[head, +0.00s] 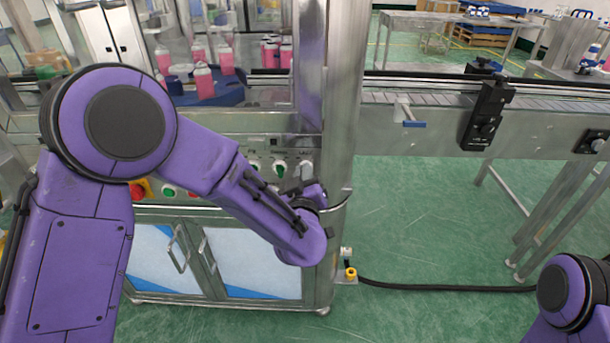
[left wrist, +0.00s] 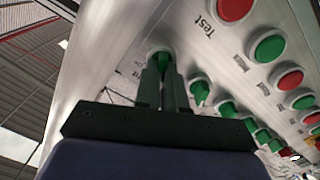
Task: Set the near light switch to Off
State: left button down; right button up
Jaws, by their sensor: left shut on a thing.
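The light switch is a green rotary knob (left wrist: 160,58) on the silver control panel, at the top middle of the left wrist view. My left gripper (left wrist: 163,75) is shut on this knob, with its two dark fingers on either side of it. The fingers cover much of the knob, and the small lettering beside it is too unclear to read, so its setting cannot be told. In the head view my left gripper (head: 303,178) is at the right end of the panel, largely hidden by my wrist. My right gripper is out of view.
Another green knob (left wrist: 199,91) sits close beside the held one, with more controls in a row. A red button (left wrist: 235,9) is by the "Test" label. Pink bottles (head: 204,80) stand above the panel. A conveyor (head: 440,98) runs right; green floor lies below.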

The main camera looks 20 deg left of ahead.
pick_arm(q)
jog(key=shift+n, duration=0.4)
jog(key=c, duration=1.2)
grip_release()
jog(key=v, duration=1)
jog(key=shift+s+b, duration=0.25)
jog(key=shift+b, duration=0.1)
jog(key=shift+d, duration=0.1)
